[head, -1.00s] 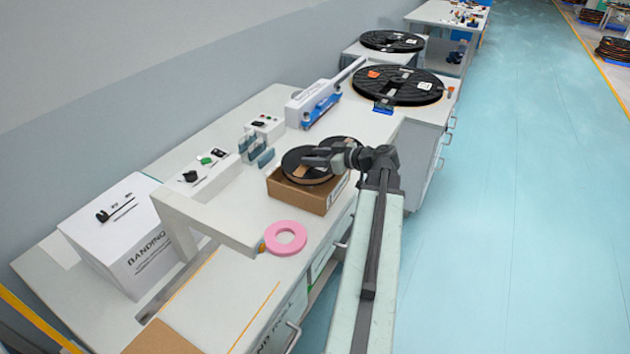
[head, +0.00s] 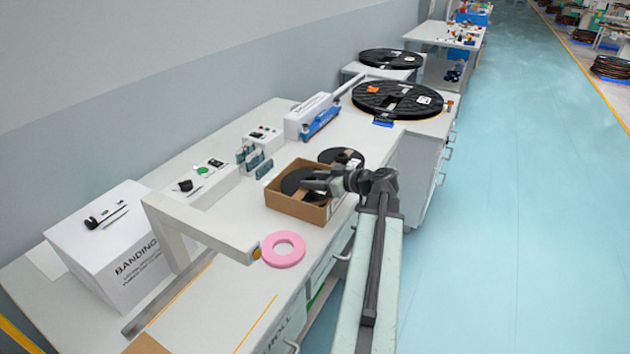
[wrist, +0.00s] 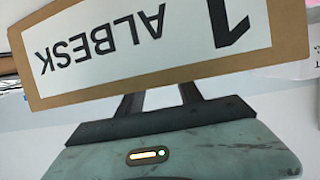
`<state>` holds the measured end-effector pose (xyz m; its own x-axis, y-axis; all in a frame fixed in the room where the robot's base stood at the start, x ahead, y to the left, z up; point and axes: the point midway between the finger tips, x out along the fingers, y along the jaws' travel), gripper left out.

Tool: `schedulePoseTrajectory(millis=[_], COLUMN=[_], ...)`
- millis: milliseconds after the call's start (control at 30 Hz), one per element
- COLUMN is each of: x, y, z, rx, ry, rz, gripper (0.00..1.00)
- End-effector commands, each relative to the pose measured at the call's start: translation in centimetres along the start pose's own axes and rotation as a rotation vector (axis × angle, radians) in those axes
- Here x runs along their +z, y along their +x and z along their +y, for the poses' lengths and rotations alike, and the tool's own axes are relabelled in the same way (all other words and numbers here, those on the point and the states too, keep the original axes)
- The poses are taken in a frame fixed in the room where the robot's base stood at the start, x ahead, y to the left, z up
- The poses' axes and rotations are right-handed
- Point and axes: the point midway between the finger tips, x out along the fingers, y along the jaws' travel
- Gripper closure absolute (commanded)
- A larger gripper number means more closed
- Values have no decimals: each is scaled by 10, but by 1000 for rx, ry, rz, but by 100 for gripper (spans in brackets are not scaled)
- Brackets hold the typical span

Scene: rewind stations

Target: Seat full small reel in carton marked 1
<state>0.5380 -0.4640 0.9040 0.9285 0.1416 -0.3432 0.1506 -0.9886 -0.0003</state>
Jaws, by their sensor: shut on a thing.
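The open cardboard carton (head: 296,207) stands on the bench in the head view. Its label (wrist: 130,45) reads 1 and ALBESK, upside down in the wrist view. A black small reel (head: 291,181) is low inside the carton, within its walls. My gripper (head: 308,183) is over the carton, shut on this reel. In the wrist view my two fingers (wrist: 160,98) pass behind the carton's rim, so their tips are hidden. I cannot tell whether the reel touches the carton floor.
Another black reel (head: 345,156) lies just behind the carton. A pink ring (head: 283,250) lies in front, beside a white arm-shaped stand (head: 200,225). Blue-grey upright holders (head: 252,160) stand left of the carton. A large black reel (head: 385,98) lies farther back.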

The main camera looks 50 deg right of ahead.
Motion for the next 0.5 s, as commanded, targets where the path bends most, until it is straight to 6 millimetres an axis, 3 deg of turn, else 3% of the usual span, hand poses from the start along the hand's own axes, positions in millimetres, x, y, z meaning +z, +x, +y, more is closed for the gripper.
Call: schedulePoseTrajectory(millis=[233, 267, 300, 333, 500], x=[4, 5, 5, 5, 5], y=[1, 1, 1, 1, 1], z=[0, 0, 0, 0, 0], rx=[1, 1, 1, 1, 1], ry=[1, 0, 0, 0, 0], rz=[2, 0, 0, 0, 0], gripper=[100, 54, 43, 36, 36])
